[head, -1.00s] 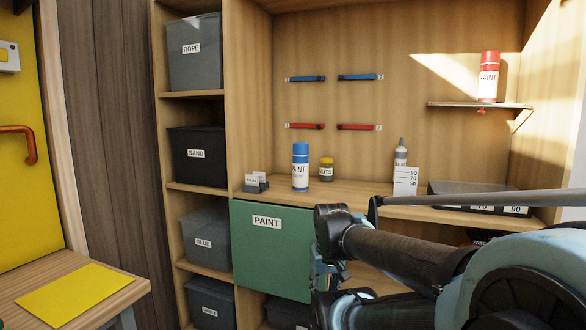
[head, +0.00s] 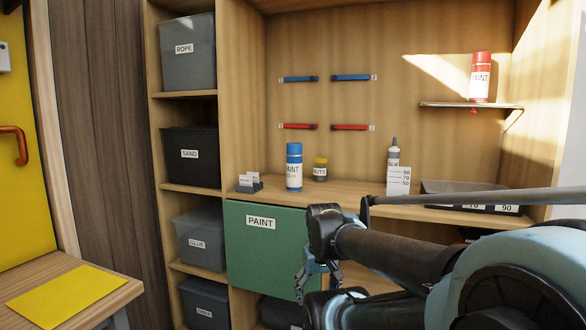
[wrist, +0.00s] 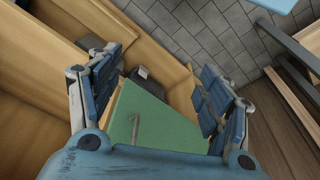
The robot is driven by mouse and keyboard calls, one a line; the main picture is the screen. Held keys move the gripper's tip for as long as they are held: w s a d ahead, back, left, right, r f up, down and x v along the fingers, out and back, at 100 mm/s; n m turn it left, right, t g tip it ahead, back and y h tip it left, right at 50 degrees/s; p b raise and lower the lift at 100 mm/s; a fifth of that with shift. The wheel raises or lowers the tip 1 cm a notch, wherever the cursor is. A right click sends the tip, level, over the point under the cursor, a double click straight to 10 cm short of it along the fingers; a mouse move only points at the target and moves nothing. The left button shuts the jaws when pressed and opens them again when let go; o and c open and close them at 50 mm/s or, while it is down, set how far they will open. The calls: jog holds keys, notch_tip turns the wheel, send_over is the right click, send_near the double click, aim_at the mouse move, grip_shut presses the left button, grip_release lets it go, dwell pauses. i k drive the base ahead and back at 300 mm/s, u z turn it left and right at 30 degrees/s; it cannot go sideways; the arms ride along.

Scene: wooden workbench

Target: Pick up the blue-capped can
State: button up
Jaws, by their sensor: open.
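The green door (wrist: 140,122) shows beyond the fingers there. I cannot make out the can in the wrist view.
A yellow-lidded jar (head: 320,169) stands close right of the can, and a small card holder (head: 249,183) stands to its left. A glue bottle (head: 393,153) is farther right. A red can (head: 480,77) sits on a small upper shelf (head: 470,105). My arm covers the lower right.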

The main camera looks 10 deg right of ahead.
aim_at(294, 164)
jog(key=z, duration=1.25)
jog(key=k, duration=1.75)
jog(key=u, duration=0.4)
jog(key=i, duration=1)
jog(key=z, duration=0.05)
